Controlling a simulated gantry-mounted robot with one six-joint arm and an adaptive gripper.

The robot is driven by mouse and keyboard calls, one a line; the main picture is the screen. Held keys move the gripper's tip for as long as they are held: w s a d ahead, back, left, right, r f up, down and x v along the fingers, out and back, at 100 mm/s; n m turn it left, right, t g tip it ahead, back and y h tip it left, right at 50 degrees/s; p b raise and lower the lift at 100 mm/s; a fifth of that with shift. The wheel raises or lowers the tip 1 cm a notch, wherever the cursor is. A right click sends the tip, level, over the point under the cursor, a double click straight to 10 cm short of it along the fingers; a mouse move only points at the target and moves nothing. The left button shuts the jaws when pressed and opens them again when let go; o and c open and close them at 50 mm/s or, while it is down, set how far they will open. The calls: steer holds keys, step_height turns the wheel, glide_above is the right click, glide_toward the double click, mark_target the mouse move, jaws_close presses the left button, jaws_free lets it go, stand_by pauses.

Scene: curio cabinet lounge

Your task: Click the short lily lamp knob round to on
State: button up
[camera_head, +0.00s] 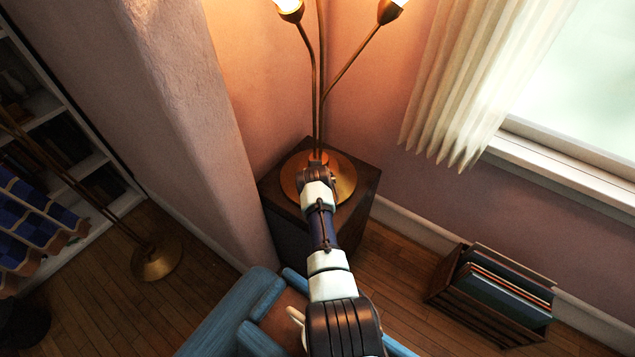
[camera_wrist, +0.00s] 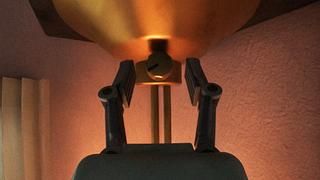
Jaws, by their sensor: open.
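The short lily lamp stands on a dark side table in the corner; its brass base (camera_head: 343,178) shows in the head view, with thin stems (camera_head: 322,80) and lit shades (camera_head: 290,9) above. In the wrist view the round brass knob (camera_wrist: 159,66) with a dark pointer mark sits below the wide brass base (camera_wrist: 105,22). My gripper (camera_wrist: 160,82) is open, with one finger on each side of the knob and a visible gap to both. In the head view my arm hides the knob and the fingers.
The dark side table (camera_head: 362,160) stands against the pink walls. A blue armchair (camera_head: 232,310) lies beneath my arm. A wooden record crate (camera_head: 470,305) stands at right below the window, and a floor lamp's brass base (camera_head: 157,259) at left.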

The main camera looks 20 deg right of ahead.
steer(key=shift+w+d+f+b, duration=0.2)
steer(key=shift+w+f+b, duration=0.1)
steer(key=shift+w+f, duration=0.05)
jaws_close()
stand_by(0.3)
steer(key=shift+s+d+f+m+t+y, duration=0.1)
steer(key=shift+m+t+y, duration=0.2)
steer(key=shift+y, duration=0.2)
steer(key=shift+s+d+f+m+t+y, duration=0.1)
steer(key=shift+m+t+y, duration=0.15)
steer(key=shift+y, duration=0.25)
steer(key=shift+d+m+t+y+b, duration=0.1)
steer(key=shift+m+t+y+b, duration=0.55)
steer(key=shift+y+b, duration=0.25)
